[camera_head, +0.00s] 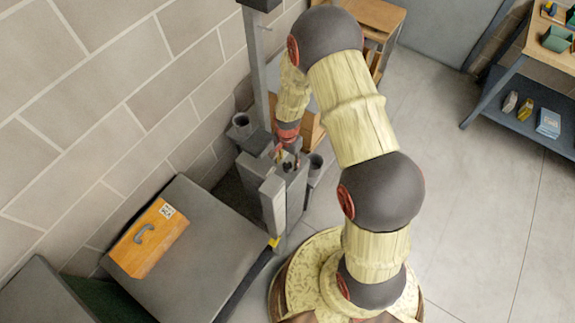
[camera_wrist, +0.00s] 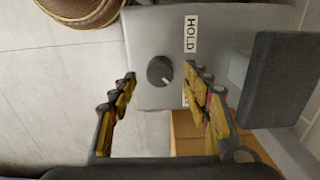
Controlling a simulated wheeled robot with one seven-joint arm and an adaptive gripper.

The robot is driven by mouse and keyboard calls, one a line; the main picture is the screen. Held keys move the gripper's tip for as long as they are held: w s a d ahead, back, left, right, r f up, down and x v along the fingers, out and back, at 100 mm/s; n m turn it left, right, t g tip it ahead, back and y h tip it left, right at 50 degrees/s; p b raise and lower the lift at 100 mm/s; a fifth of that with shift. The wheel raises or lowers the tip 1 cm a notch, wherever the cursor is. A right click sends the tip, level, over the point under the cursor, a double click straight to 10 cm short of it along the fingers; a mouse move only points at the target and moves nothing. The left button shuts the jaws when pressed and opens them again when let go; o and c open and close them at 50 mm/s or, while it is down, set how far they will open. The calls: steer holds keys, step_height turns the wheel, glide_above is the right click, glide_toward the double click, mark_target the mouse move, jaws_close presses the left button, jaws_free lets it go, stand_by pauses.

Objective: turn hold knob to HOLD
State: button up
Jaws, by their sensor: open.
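In the wrist view, the hold knob (camera_wrist: 160,71) is a round dark grey knob on a light grey panel (camera_wrist: 150,30). Its pale pointer mark faces the lower right of the picture. A white HOLD label (camera_wrist: 191,33) is to the upper right of the knob, its text turned sideways. A second label (camera_wrist: 186,98) is mostly hidden behind the right finger. My gripper (camera_wrist: 161,75) is open, with its fingertips on either side of the knob; I cannot tell whether they touch it. In the head view, my gripper (camera_head: 287,152) is over the grey post unit (camera_head: 273,200), and the knob cannot be made out.
A dark block (camera_wrist: 275,80) stands right of the panel in the wrist view. A wooden table (camera_head: 375,15) is behind. A workbench (camera_head: 500,75) stands right; the floor between is clear.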

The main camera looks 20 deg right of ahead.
mark_target(288, 165)
steer(key=shift+f, duration=1.7)
steer(key=shift+c, duration=0.5)
steer(key=c, duration=1.1)
